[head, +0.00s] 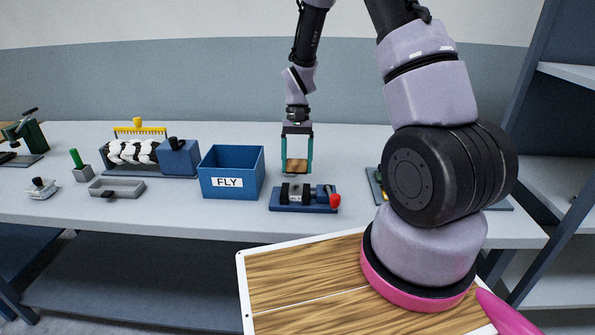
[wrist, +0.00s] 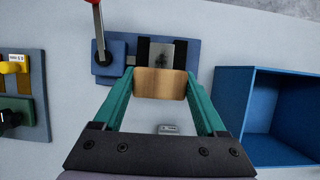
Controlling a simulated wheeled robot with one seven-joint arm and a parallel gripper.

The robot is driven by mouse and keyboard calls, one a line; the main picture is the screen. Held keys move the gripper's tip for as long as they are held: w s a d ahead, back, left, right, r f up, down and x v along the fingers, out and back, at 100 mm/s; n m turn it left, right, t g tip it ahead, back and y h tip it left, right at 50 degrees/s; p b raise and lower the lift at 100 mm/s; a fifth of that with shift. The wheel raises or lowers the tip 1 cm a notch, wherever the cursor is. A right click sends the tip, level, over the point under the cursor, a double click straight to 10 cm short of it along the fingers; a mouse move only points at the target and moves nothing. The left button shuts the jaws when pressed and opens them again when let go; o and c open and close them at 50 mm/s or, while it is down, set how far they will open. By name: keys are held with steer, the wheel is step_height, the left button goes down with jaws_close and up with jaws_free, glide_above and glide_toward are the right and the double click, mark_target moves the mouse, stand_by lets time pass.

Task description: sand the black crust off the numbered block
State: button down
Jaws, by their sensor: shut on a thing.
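My gripper (head: 297,163) is shut on a tan sanding block (wrist: 160,83), which spans its two green fingers; the sanding block also shows in the head view (head: 297,167). The numbered block (wrist: 160,55) is grey and is held between the black jaws of a blue vise (head: 305,208). A dark, uneven patch of crust shows on its top face in the wrist view. The grey block also shows in the head view (head: 296,192). The sanding block appears just above and behind it, apart from it. I cannot read any number on it.
The vise has a red-knobbed handle (head: 335,201). An open blue bin marked FLY (head: 231,173) stands to its left. A small grey thing (wrist: 168,129) lies on the table behind the vise. A grey tray (head: 116,188) and several tools stand farther left.

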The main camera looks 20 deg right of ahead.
mark_target(297, 163)
steer(key=shift+r, duration=2.3)
